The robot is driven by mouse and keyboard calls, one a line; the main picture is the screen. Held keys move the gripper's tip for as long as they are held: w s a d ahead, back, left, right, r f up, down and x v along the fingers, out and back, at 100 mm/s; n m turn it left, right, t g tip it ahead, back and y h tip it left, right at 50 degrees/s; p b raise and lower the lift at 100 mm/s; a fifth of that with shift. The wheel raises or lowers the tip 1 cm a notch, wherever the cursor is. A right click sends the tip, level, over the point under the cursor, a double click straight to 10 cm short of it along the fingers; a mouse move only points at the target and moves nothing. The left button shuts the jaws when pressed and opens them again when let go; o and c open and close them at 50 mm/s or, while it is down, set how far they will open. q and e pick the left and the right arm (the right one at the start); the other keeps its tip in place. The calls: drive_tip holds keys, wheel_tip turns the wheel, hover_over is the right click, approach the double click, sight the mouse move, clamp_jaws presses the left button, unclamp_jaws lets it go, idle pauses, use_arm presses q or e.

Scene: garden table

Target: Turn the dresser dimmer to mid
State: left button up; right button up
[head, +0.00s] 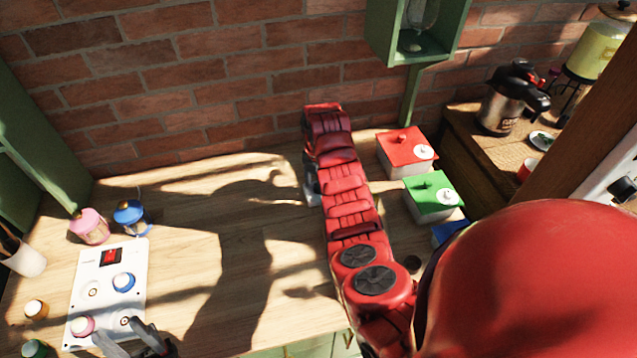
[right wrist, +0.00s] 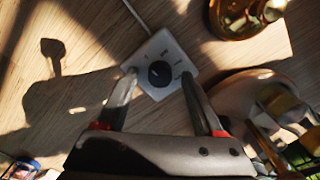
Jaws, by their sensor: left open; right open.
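The dimmer shows in the right wrist view as a black round knob (right wrist: 160,73) on a pale square plate (right wrist: 164,46) with dark marks around it. My right gripper (right wrist: 158,76) is open, one finger on each side of the knob. I cannot tell whether the fingers touch it, and the knob's exact setting is unclear. In the head view my red right arm hides most of the dimmer and that gripper. My left gripper (head: 115,329) is open at the bottom left, over the lower end of a white panel (head: 98,262).
Red (head: 403,150) and green (head: 432,194) lidded boxes stand right of my arm. A brass base (right wrist: 243,18) is close to the dimmer plate.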

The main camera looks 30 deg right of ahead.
drive_tip(key=shift+c, duration=0.2)
clamp_jaws()
idle(0.3)
